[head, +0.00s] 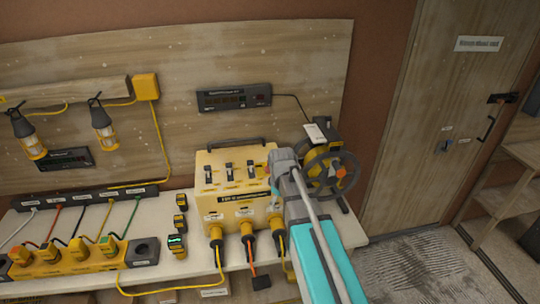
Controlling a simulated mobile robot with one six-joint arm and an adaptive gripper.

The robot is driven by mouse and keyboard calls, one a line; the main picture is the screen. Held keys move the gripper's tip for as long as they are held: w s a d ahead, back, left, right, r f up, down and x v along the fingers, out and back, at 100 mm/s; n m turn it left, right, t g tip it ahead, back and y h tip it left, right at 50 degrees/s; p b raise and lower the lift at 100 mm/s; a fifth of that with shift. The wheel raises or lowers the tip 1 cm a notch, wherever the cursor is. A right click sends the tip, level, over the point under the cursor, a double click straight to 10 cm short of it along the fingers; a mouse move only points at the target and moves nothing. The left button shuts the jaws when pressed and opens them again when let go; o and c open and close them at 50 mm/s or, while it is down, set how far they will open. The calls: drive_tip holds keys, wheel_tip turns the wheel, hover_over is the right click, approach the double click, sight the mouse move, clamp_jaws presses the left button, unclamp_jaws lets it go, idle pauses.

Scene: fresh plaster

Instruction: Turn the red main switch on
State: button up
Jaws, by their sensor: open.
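A yellow power box (215,190) stands on the bench, with a dark handle on top and several dark switches (229,170) on its sloped face. My gripper (277,186) is at that right end, seen from behind and mostly hidden by my own grey wrist. It is open, with nothing visible in it. Whether it touches the box cannot be told.
Plugs with cables (247,240) stick out of the box's front. A cable reel (330,172) stands right of my wrist. A yellow power strip (70,260) and small yellow devices (178,240) lie left. Work lamps (104,128) hang above. A door (430,130) is at right.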

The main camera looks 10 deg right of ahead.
drive_tip(key=w+r+n+p, duration=1.1)
drive_tip(key=w+r+p, duration=0.4)
drive_tip(key=w+r, duration=0.2)
drive_tip(key=shift+w+p, duration=0.2)
drive_tip(key=shift+p, duration=0.2)
wheel_tip(320, 180, down, 14)
drive_tip(key=b, duration=1.3)
drive_tip(key=shift+r+b, duration=0.2)
drive_tip(key=shift+b, duration=0.2)
drive_tip(key=c, duration=1)
